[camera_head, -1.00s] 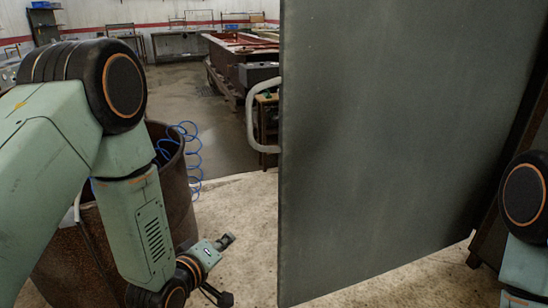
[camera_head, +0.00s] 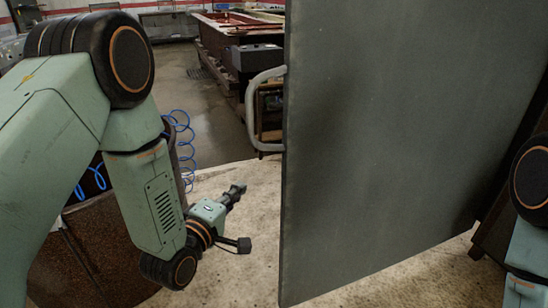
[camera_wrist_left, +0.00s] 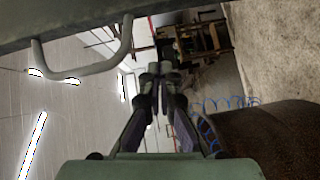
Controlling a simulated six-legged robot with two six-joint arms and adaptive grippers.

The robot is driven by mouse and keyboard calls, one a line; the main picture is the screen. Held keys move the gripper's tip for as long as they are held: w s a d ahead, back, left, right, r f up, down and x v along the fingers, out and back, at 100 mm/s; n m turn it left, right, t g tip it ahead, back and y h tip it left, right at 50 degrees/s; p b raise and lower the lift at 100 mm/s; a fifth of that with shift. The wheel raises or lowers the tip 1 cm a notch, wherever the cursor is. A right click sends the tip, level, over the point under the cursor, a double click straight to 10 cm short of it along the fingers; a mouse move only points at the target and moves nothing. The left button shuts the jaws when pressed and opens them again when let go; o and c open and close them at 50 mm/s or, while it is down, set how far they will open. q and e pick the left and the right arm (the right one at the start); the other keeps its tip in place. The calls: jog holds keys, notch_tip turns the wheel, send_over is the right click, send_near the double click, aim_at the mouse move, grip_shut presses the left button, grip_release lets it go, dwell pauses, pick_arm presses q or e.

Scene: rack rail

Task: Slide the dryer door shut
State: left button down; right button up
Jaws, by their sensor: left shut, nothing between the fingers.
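The dryer door (camera_head: 400,140) is a large dark grey panel filling the right half of the head view. Its pale bar handle (camera_head: 262,110) sticks out from the door's left edge. In the left wrist view the handle (camera_wrist_left: 85,62) hangs from the dark door edge (camera_wrist_left: 70,18) at upper left. My left gripper (camera_head: 237,190) is shut and empty, to the left of the door and below the handle, apart from both. In the left wrist view its fingers (camera_wrist_left: 157,75) are together. My right gripper is out of view; only part of my right arm shows at the right edge.
A rusty brown drum (camera_head: 95,245) stands behind my left arm, with a coiled blue hose (camera_head: 183,145) by it. A long red-brown bench (camera_head: 232,45) is in the background. Pale floor (camera_head: 235,270) is clear between the drum and the door.

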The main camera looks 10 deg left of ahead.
pick_arm(q)
jog(key=w+d+n+b, duration=0.1)
jog(key=w+d, duration=0.2)
jog(key=w, duration=0.3)
jog(key=w+d+r+b, duration=0.1)
jog(key=w+d, duration=0.1)
jog(key=w, duration=0.4)
jog(key=shift+d+r+n+t+b, duration=0.25)
jog(key=shift+d+n+t+b, duration=0.05)
jog(key=shift+d+n+b, duration=0.1)
jog(key=shift+w+d, duration=0.1)
jog(key=shift+w+d, duration=0.1)
jog(key=shift+w, duration=0.05)
